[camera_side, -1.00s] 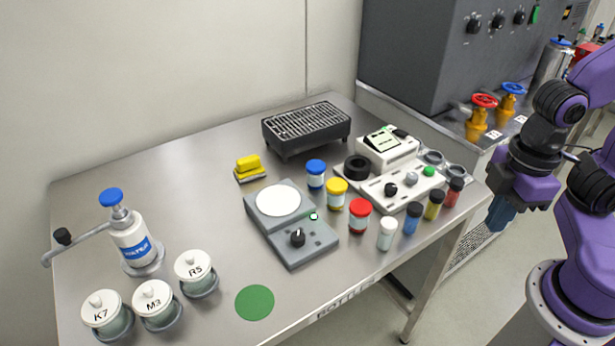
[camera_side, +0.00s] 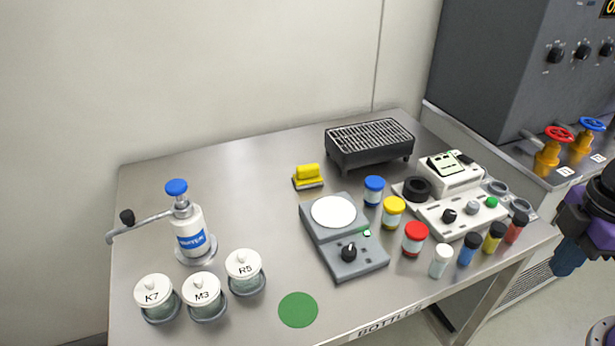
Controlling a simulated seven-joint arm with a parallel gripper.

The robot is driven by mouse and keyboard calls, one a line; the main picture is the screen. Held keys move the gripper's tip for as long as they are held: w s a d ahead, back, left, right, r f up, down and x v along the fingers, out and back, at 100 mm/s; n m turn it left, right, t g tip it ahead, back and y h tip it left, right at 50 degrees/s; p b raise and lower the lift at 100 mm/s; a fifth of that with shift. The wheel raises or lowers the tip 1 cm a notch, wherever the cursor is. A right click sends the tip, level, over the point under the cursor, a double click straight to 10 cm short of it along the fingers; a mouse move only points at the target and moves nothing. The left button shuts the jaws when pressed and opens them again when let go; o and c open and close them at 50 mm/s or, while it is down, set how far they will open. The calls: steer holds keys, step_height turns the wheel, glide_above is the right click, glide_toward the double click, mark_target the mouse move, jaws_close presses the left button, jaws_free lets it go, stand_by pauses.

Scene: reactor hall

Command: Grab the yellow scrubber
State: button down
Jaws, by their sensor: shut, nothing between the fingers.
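The yellow scrubber (camera_side: 308,172) lies on the steel table, left of the black grill-topped box and behind the grey hotplate. It has a yellow grip on top and a darker base. My gripper (camera_side: 566,262) is at the right edge of the view, off the table's right side and far from the scrubber. Its blue fingers point down and look shut and empty. Much of my arm is cut off by the frame.
A white instrument (camera_side: 451,171) is at the right. The water dispenser (camera_side: 188,232) and lidded pots stand left. The table (camera_side: 233,180) is bare left of the scrubber.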

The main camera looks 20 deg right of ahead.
stand_by(0.3)
steer(key=shift+c, duration=0.6)
jaws_free()
steer(key=n+t+h, duration=0.2)
steer(key=n+t, duration=1.1)
steer(key=n, duration=0.9)
glide_toward(308, 166)
steer(key=v, duration=0.5)
steer(key=shift+s+d+f, duration=0.15)
steer(key=shift+s+d, duration=0.15)
steer(key=shift+d, duration=0.1)
steer(key=shift+w+a+f, duration=0.1)
steer(key=shift+w, duration=0.15)
steer(key=x, duration=1.6)
steer(key=shift+w+a, duration=0.3)
steer(key=shift+w, duration=0.2)
